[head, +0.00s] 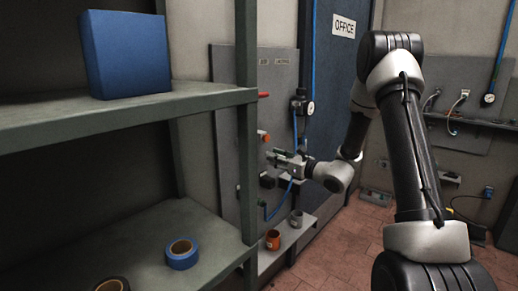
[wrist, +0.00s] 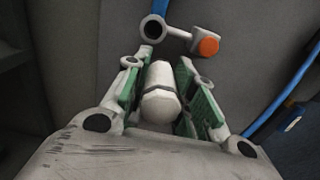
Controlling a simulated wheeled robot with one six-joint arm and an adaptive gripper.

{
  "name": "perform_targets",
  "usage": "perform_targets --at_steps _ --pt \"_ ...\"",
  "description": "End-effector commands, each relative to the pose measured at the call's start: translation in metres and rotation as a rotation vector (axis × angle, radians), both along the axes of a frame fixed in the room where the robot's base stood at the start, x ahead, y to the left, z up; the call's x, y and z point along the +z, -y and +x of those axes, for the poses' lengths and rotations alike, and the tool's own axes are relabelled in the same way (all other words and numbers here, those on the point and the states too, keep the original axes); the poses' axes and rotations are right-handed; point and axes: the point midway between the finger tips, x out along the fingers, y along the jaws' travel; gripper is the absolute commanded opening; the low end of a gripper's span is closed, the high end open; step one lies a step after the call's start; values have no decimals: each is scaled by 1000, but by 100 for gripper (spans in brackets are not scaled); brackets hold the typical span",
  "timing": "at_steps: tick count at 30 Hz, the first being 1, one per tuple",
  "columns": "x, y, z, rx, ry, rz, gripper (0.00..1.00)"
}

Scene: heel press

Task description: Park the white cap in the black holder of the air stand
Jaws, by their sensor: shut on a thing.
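My gripper (wrist: 160,66) is shut on the white cap (wrist: 160,100), which sits between its green pads in the wrist view. In the head view my gripper (head: 280,156) reaches toward the grey panel, and the cap cannot be made out there. Beyond the fingertips in the wrist view is a round dark fitting with a pale rim (wrist: 153,29), joined by a short grey arm to an orange knob (wrist: 208,46). The cap is apart from both. I cannot tell whether this fitting is the black holder. A dark round part (head: 267,181) shows below my gripper in the head view.
A blue hose (wrist: 283,92) runs along the right in the wrist view. A grey shelf (head: 130,109) with a blue box (head: 124,55) and tape rolls (head: 181,254) stands left of my arm. Orange (head: 272,240) and grey (head: 296,219) cups stand on a low ledge.

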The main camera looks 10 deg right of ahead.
Motion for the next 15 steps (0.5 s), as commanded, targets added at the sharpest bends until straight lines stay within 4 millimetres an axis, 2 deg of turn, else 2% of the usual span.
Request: perform_targets --at_steps 15 --pt "-39 20 14 -1 -1 -1 0"
